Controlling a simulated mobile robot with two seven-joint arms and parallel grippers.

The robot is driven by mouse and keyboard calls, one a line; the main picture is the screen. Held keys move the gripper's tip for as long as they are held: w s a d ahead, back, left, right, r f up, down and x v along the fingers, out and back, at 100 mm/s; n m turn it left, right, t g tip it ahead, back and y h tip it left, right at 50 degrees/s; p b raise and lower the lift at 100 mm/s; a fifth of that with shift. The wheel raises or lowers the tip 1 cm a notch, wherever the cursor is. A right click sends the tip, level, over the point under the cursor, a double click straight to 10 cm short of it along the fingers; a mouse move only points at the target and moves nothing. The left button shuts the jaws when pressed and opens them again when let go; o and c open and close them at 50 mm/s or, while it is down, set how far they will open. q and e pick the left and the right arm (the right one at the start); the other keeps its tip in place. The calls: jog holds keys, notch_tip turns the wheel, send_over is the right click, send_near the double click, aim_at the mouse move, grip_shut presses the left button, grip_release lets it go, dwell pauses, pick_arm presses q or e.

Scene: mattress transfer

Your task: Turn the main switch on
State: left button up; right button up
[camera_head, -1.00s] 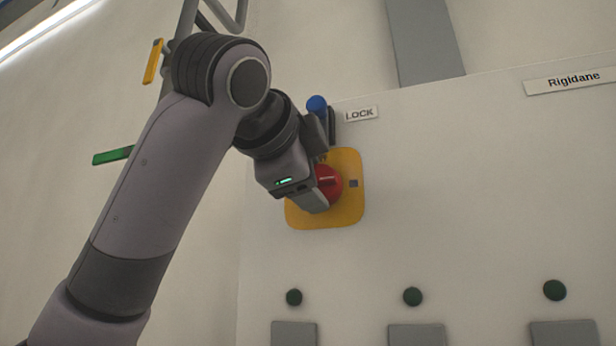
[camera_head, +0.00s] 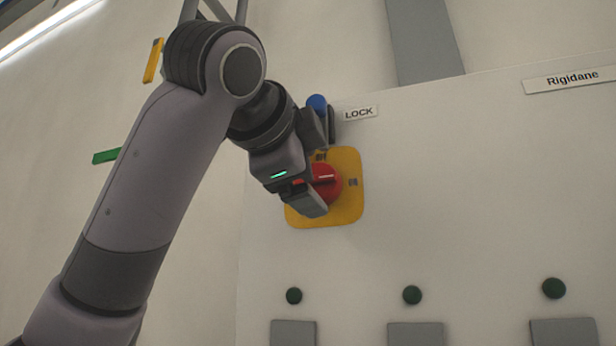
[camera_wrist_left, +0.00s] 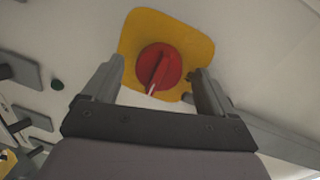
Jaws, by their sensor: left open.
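The main switch is a round red knob (camera_head: 327,184) with a raised grip bar, on a yellow plate (camera_head: 347,210) on the pale cabinet front. My left gripper (camera_head: 322,170) is at the knob from the left and covers part of it and of the plate. In the left wrist view the knob (camera_wrist_left: 158,68) lies beyond and between the two spread fingers (camera_wrist_left: 157,82) of this gripper, which is open with nothing in it. The grip bar points down and slightly left there. Whether a finger touches the knob I cannot tell. My right gripper is not in view.
A blue knob (camera_head: 317,103) sits just above the plate beside a LOCK label (camera_head: 360,113). Several dark green buttons (camera_head: 412,295) and grey blocks (camera_head: 415,334) line the cabinet below.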

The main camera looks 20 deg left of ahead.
pick_arm(q)
jog(key=s+b, duration=0.1)
jog(key=s, duration=0.5)
jog(key=shift+r, duration=0.35)
jog(key=shift+a, duration=0.1)
